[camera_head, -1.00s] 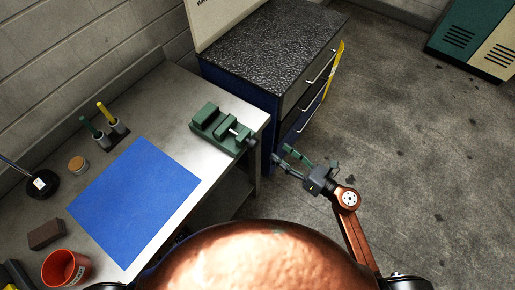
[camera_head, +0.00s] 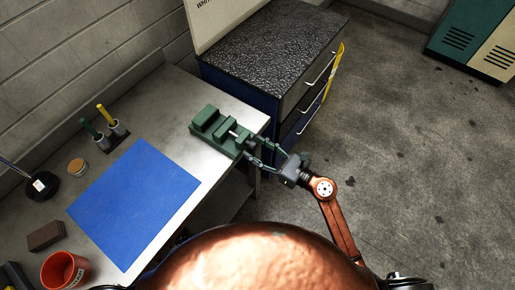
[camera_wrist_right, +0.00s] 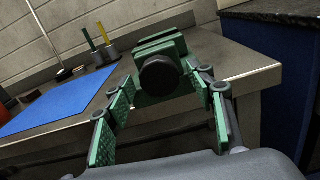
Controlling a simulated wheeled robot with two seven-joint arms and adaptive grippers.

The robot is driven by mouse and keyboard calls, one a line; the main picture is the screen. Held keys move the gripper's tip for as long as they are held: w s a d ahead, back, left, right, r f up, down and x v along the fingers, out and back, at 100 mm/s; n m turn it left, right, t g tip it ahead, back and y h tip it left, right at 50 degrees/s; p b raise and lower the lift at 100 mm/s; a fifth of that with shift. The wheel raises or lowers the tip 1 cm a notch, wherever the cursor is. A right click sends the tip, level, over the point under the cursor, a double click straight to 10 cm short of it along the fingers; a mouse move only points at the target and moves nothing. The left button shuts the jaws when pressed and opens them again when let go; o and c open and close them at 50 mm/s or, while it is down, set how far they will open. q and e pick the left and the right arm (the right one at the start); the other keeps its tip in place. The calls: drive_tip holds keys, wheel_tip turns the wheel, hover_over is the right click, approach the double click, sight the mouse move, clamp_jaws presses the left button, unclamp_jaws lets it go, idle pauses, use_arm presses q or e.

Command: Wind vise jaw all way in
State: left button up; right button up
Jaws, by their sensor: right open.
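The green vise (camera_head: 214,126) sits near the right end of the metal bench, with a gap between its jaws and a pale screw showing. Its dark round knob (camera_wrist_right: 160,77) faces my right wrist camera, at the bench's right edge. My right gripper (camera_head: 258,153) is open, its green-padded fingers pointing at the knob. In the right wrist view the fingers (camera_wrist_right: 162,132) stand apart to either side and below the knob, and nothing is between the pads. Contact with the knob cannot be made out. My left gripper is not in view.
A blue mat (camera_head: 134,202) lies on the bench (camera_head: 181,93). A pen holder (camera_head: 110,135), a brown block (camera_head: 46,235) and an orange-red cup (camera_head: 65,270) stand around it. A blue drawer cabinet (camera_head: 281,110) stands close behind the vise. The floor at right is clear.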

drive_tip(key=shift+c, duration=0.6)
drive_tip(key=c, duration=1)
drive_tip(key=shift+c, duration=0.2)
drive_tip(key=shift+s+r+m+p, duration=0.1)
drive_tip(key=shift+r+m+p, duration=0.05)
drive_tip(key=shift+m+p, duration=1.2)
drive_tip(key=m+p, duration=0.3)
drive_tip(key=m, duration=0.1)
drive_tip(key=shift+m, duration=0.25)
drive_tip(key=m+p, duration=0.3)
drive_tip(key=m, duration=0.1)
drive_tip(key=shift+s+a+r, duration=0.1)
drive_tip(key=shift+m+p, duration=1.25)
drive_tip(key=shift+m, duration=0.45)
